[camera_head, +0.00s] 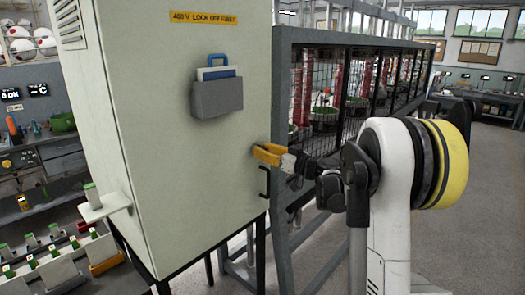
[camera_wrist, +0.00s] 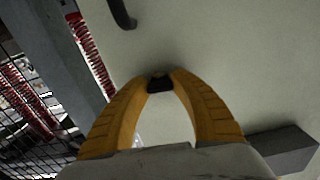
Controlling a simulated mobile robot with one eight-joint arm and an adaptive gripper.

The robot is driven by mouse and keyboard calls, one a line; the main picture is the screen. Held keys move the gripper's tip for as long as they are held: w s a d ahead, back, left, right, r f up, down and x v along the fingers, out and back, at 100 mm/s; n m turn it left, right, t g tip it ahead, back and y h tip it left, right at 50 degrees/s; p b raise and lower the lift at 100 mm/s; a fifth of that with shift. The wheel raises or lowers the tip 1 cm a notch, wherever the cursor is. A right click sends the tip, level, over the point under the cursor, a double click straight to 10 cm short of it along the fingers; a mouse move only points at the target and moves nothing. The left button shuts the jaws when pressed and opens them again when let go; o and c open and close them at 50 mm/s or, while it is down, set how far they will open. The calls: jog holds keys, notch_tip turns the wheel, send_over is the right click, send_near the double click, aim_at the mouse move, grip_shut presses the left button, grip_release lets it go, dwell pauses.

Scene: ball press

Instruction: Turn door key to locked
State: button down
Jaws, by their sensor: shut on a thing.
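A tall pale cabinet (camera_head: 170,130) fills the left half of the head view, and its pale face (camera_wrist: 220,60) also fills much of the wrist view. My gripper (camera_head: 261,152) has yellow fingers that reach the cabinet near its right edge. In the wrist view my gripper (camera_wrist: 160,77) has its fingertips together on a small dark piece, the door key (camera_wrist: 160,85). Most of the key is hidden by the fingertips, so its turn angle cannot be told. A black door handle (camera_head: 265,181) sits just below the gripper; it also shows in the wrist view (camera_wrist: 122,13).
A grey document holder (camera_head: 217,97) hangs on the cabinet under a yellow label (camera_head: 204,18). A mesh guard fence (camera_head: 345,90) stands close behind and right of the cabinet. A small shelf (camera_head: 104,208) juts out at left. Open floor (camera_head: 480,200) lies at right.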

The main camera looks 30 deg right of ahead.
jog(key=m, duration=0.3)
jog(key=shift+m, duration=0.4)
jog(key=m, duration=0.4)
jog(key=shift+m+p, duration=0.3)
jog(key=m, duration=0.4)
jog(key=shift+m, duration=2.4)
jog(key=c, duration=1.1)
grip_release()
jog(key=shift+o, duration=0.2)
